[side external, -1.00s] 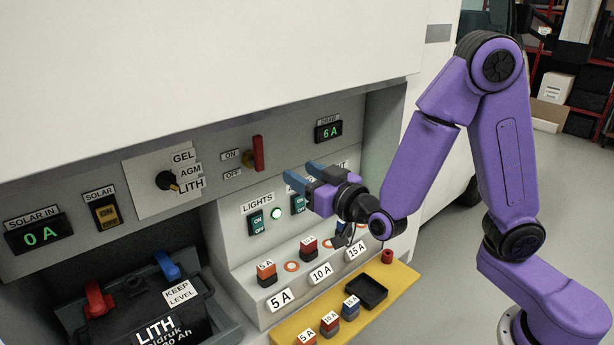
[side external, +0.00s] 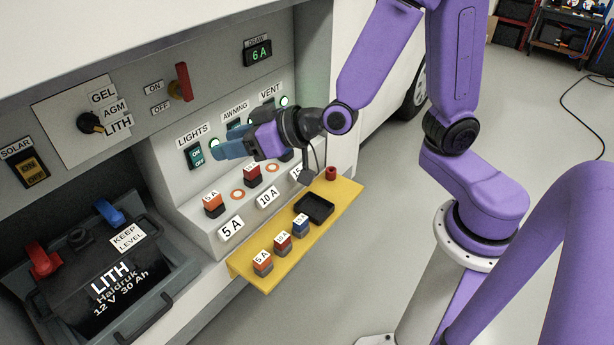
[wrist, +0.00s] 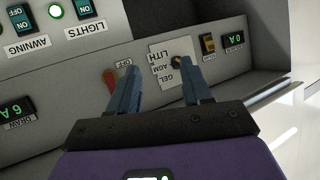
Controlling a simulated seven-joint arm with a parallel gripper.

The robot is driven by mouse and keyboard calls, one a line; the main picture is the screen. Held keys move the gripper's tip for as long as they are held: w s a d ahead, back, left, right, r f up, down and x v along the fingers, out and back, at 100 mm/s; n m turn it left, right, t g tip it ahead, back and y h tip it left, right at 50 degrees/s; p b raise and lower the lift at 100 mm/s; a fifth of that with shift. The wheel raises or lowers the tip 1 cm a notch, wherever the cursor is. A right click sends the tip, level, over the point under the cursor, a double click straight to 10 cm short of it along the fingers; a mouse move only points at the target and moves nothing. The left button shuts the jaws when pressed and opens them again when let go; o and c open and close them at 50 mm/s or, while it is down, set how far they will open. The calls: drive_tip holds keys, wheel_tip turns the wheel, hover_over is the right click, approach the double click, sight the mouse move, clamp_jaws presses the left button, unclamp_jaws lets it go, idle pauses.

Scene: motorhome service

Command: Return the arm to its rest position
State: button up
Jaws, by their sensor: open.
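My purple gripper (side external: 228,149) is open and empty, its two blue fingers pointing left in front of the service panel (side external: 140,140). In the side view the fingers overlap the area just right of the LIGHTS switch (side external: 195,155); whether they touch the panel cannot be told there. In the wrist view the fingers (wrist: 160,78) stand apart with nothing between them. Beyond them are the red-handled ON/OFF switch (wrist: 110,80) and the GEL/AGM/LITH selector (wrist: 177,61). The arm is bent, reaching in from the right.
A yellow shelf (side external: 340,205) below the panel carries several fuses and a black tray (side external: 314,207). Fuses also sit in the 5 A (side external: 213,204) and 10 A (side external: 252,175) positions. A LITH battery (side external: 105,275) stands in the lower left bay.

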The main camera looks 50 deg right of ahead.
drive_tip(key=s+d+f+n+g, duration=0.1)
drive_tip(key=s+f+n+g, duration=0.2)
drive_tip(key=s+n+g, duration=0.9)
drive_tip(key=s+d+m+h, duration=0.3)
drive_tip(key=s+d+h, duration=0.2)
drive_tip(key=s+d, duration=0.7)
drive_tip(key=shift+s+d+r, duration=0.15)
drive_tip(key=shift+s+r, duration=0.2)
drive_tip(key=shift+s, duration=0.15)
